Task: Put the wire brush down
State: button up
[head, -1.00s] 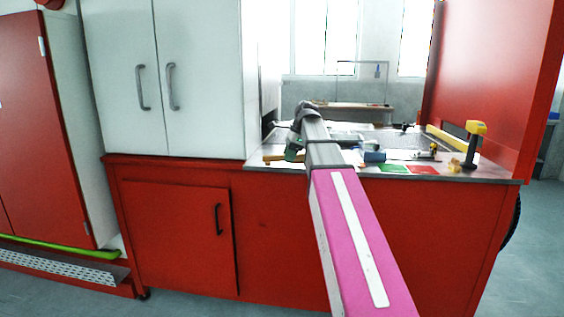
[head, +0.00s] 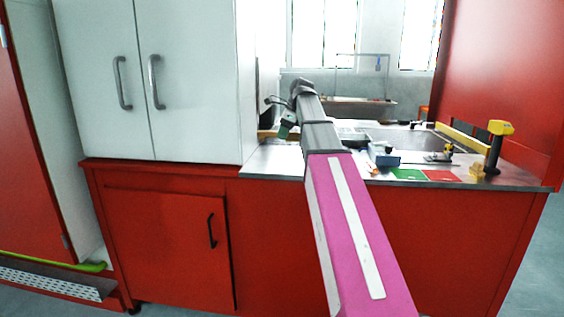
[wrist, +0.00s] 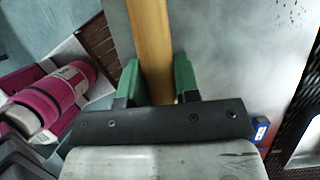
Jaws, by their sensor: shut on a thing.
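The wire brush shows in the wrist view as a tan wooden handle (wrist: 151,42) running up out of the top of the picture. My gripper (wrist: 158,80) is shut on this handle, with one green finger on each side. The bristles cannot be made out. In the head view my gripper (head: 284,131) is at the far end of my arm, over the left part of the grey worktop (head: 270,163). A small piece of the tan handle (head: 266,134) shows left of it. Whether the brush touches the worktop cannot be told.
A white cabinet (head: 200,80) stands left of the gripper. The worktop's front left is bare.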

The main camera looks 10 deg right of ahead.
aim_at(295, 132)
notch_tip(295, 132, down, 10)
jog(key=shift+r, duration=0.15)
dwell(0.4)
jog(key=o, duration=0.8)
jog(key=shift+o, duration=0.2)
jog(key=v, duration=1.2)
jog(key=shift+r, duration=0.1)
